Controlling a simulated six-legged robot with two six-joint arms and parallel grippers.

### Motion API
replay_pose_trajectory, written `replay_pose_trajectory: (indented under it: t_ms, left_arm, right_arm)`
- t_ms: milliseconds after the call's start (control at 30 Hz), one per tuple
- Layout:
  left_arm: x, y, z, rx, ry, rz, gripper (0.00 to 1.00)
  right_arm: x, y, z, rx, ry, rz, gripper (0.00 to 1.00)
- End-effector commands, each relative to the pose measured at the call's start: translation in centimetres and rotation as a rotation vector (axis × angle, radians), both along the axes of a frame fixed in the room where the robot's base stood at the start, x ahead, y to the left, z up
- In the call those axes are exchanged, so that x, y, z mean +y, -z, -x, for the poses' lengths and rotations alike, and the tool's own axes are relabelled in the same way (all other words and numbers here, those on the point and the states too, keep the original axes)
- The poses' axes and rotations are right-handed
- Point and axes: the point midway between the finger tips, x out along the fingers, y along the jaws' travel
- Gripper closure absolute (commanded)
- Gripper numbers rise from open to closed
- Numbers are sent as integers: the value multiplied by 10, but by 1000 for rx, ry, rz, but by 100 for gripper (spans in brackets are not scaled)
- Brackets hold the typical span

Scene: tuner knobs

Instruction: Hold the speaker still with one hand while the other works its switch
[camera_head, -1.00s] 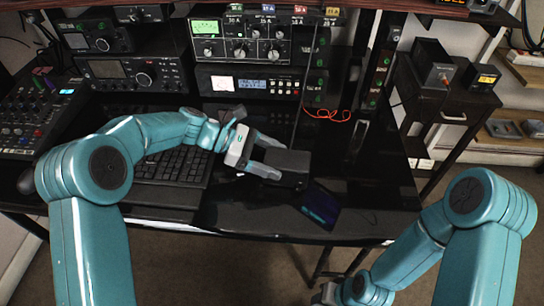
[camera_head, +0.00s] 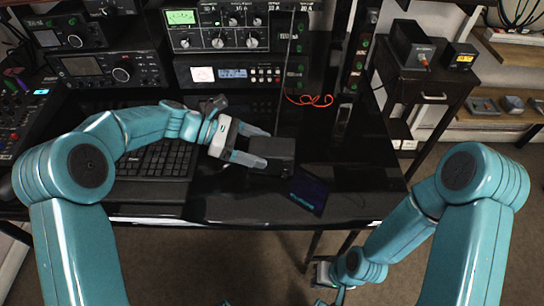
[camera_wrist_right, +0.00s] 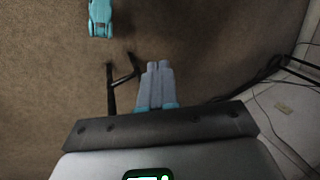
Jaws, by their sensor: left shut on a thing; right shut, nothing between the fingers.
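The speaker, as I take it, is a small black box (camera_head: 278,152) on the black desk, right of the keyboard. My left gripper (camera_head: 266,149) reaches it from the left and is shut on it, one finger on the far side and one on the near side. I cannot make out its switch in the head view. My right gripper (camera_wrist_right: 159,68) shows in the right wrist view with its fingers together and empty, above the carpet. In the head view the right wrist is low, in front of the desk's front edge, and its fingertips are not clear.
A dark flat device with blue lettering (camera_head: 309,190) lies just right of and nearer than the box. A keyboard (camera_head: 157,160) lies left. Radio units (camera_head: 235,75) stand behind, with a red cable (camera_head: 308,99). The desk right of the box is mostly clear.

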Motion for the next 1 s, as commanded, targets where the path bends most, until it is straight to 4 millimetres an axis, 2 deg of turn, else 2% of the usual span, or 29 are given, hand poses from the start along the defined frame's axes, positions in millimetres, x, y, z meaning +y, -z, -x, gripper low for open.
replay_pose_trajectory:
  t_ms: [200,500,633,767,867,1000]
  left_arm:
    - [0,-1,0,-1,-1,1,52]
    - [0,-1,0,-1,-1,1,52]
    - [0,-1,0,-1,-1,1,52]
    - [0,-1,0,-1,-1,1,52]
    - [0,-1,0,-1,-1,1,52]
    - [0,-1,0,-1,-1,1,52]
  right_arm:
    - [-25,-68,-24,-73,-125,14,100]
    - [-70,-156,-18,-130,-301,124,100]
    - [-81,-194,-19,-193,-419,198,100]
    - [-66,-247,-41,-370,-689,297,100]
    - [-39,-282,-58,-515,-894,352,100]
    - [10,-320,-76,-706,-1139,391,100]
